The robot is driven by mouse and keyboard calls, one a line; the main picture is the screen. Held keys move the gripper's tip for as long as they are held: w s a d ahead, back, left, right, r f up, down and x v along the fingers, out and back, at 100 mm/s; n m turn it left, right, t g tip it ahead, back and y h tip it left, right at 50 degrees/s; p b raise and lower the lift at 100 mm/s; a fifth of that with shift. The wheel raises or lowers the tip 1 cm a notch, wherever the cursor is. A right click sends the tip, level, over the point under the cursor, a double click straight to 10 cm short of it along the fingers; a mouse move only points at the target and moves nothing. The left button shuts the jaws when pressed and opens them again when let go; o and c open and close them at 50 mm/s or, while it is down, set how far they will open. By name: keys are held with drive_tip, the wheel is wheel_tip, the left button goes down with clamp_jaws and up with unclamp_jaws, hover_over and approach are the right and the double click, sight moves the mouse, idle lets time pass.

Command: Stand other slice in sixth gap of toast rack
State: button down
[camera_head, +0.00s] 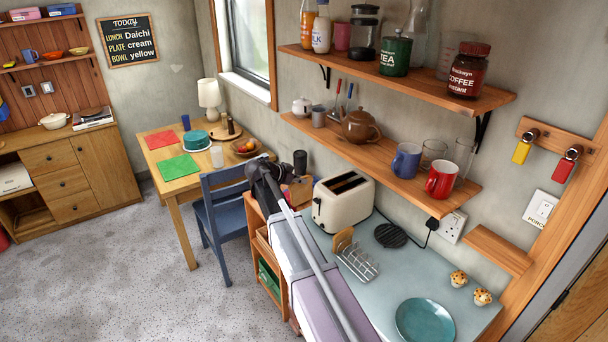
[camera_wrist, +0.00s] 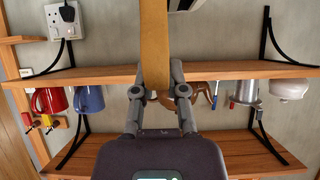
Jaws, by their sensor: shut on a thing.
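In the wrist view, my gripper (camera_wrist: 158,92) is shut on a tan slice (camera_wrist: 154,42). The slice shows as a narrow upright strip between the fingertips and runs out of the top of the picture. The wire toast rack (camera_head: 358,262) lies on the pale worktop in the head view. A browned slice (camera_head: 342,239) stands at its back-left end, and the wires in front of that look empty. My arm crosses the head view left of the rack. The fingers and held slice are hard to make out there. The gaps are too small to count.
A cream toaster (camera_head: 343,200) stands behind the rack, with a dark round trivet (camera_head: 391,235) to its right. A teal plate (camera_head: 425,320) lies at the front. The lower shelf (camera_head: 400,170), with mugs (camera_head: 441,180) and a teapot (camera_head: 360,126), overhangs the worktop's back.

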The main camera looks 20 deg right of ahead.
sight(298, 204)
drive_tip(key=shift+s+a+r+p, duration=0.15)
drive_tip(key=shift+a+r+p, duration=0.05)
drive_tip(key=shift+a+p, duration=0.25)
drive_tip(key=shift+y, duration=0.3)
drive_tip(key=shift+f, duration=0.2)
wheel_tip(298, 204, down, 11)
drive_tip(key=b, duration=1.1)
